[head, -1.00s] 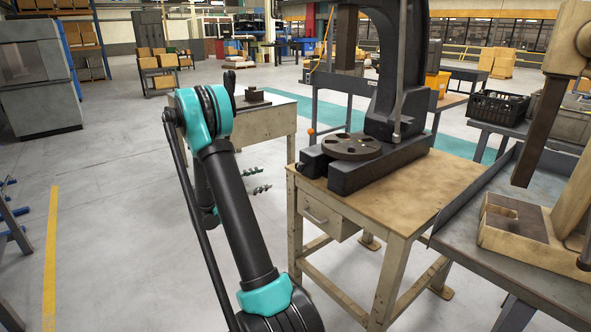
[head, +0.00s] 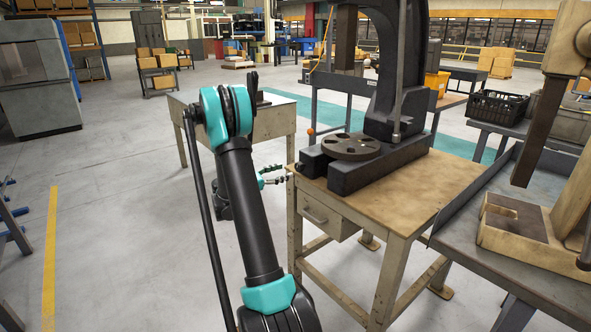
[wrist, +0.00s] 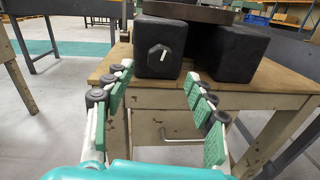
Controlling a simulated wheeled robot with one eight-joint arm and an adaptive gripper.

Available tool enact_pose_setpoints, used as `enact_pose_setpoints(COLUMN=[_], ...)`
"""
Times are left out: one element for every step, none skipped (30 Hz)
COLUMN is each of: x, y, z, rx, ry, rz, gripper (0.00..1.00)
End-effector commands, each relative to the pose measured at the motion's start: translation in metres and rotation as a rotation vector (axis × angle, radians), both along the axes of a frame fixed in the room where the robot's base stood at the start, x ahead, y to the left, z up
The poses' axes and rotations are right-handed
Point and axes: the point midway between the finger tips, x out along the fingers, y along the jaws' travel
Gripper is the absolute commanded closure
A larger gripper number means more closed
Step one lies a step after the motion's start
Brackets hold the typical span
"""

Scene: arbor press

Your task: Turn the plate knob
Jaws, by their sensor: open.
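The arbor press (head: 388,110) is dark and stands on a wooden-topped table. Its round slotted plate (head: 351,146) lies flat on the press base. In the wrist view the plate's edge (wrist: 198,12) shows at the top. Below it, on the front face of the left base block, is a dark faceted knob (wrist: 161,57) with a white mark. My gripper (head: 275,174) is left of the press base in the head view. In the wrist view my gripper (wrist: 160,86) is open and empty, its fingers apart below the knob, and it does not touch the knob.
The table (head: 420,190) has a drawer with a handle (wrist: 182,137) under its top. A grey bench (head: 540,255) with another press stands at the right. Another table (head: 272,122) is behind my arm. The floor at left is open.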

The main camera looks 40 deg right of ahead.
Motion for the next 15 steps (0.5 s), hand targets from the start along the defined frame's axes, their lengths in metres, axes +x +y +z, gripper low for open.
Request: enact_pose_setpoints(x=[-0.001, -0.001, -0.001, -0.001, -0.001, -0.001, -0.001, -0.001, -0.001, -0.001, -0.001, 0.000, 0.000, 0.000, 0.000], y=[-0.011, -0.017, -0.024, -0.029, -0.035, -0.041, -0.045, -0.049, -0.054, -0.057, -0.060, -0.062, -0.064, -0.065, -0.067], z=[0.000, 0.000, 0.000, 0.000, 0.000, 0.000, 0.000, 0.000, 0.000, 0.000, 0.000, 0.000, 0.000, 0.000, 0.000], rx=[0.000, 0.000, 0.000, 0.000, 0.000, 0.000, 0.000, 0.000, 0.000, 0.000, 0.000, 0.000, 0.000, 0.000, 0.000], ry=[0.000, 0.000, 0.000, 0.000, 0.000, 0.000, 0.000, 0.000, 0.000, 0.000, 0.000, -0.001, -0.001, -0.001, -0.001], rz=[-0.003, -0.004, -0.003, -0.002, -0.003, -0.003, -0.002, -0.002, -0.002, -0.002, -0.001, 0.000, 0.000, 0.000, 0.000], gripper=[0.44, 0.44, 0.44, 0.44, 0.44, 0.44, 0.44, 0.44, 0.44, 0.44, 0.44, 0.44, 0.44, 0.44, 0.44])
